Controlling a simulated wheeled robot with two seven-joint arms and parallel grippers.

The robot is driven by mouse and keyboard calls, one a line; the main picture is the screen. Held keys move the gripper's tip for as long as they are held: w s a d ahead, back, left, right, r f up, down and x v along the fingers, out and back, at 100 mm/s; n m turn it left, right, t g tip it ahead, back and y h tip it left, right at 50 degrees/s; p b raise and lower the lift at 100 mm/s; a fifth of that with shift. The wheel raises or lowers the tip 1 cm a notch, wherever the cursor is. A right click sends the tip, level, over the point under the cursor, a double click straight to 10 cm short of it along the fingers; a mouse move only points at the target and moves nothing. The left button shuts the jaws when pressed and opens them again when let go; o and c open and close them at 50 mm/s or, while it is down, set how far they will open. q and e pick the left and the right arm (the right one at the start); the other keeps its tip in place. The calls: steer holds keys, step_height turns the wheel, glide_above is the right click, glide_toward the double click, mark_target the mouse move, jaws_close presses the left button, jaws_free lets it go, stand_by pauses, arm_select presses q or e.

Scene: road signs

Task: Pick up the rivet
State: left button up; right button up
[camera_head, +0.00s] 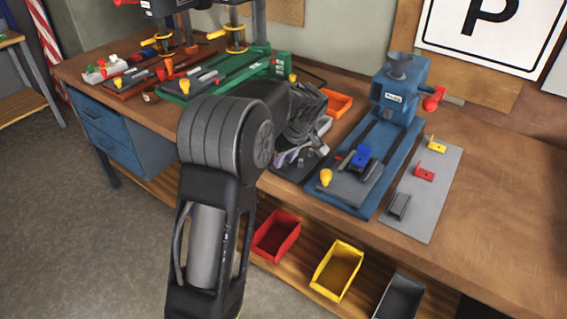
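My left arm rises from the bottom and bends to the right. My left gripper (297,142) is over the dark mat (290,174) on the workbench, left of the blue press. Its fingers are small and partly lost among grey parts, so I cannot tell whether they are open or shut. A few tiny grey pieces (301,162) show by the fingers. A rivet may be among them, but they are too small to identify surely. My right gripper is out of view.
The blue press (396,90) with a red handle stands right of my gripper. A grey plate (424,200) holds red, yellow and grey blocks. An orange bin (338,103) is behind. Red (275,237) and yellow (337,269) bins sit below. The bench's right side is clear.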

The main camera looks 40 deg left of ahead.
arm_select(q)
jaws_close()
steer(key=shift+r, duration=0.1)
stand_by(0.6)
step_height(320, 180, up, 10)
steer(key=b, duration=0.1)
stand_by(0.3)
stand_by(0.5)
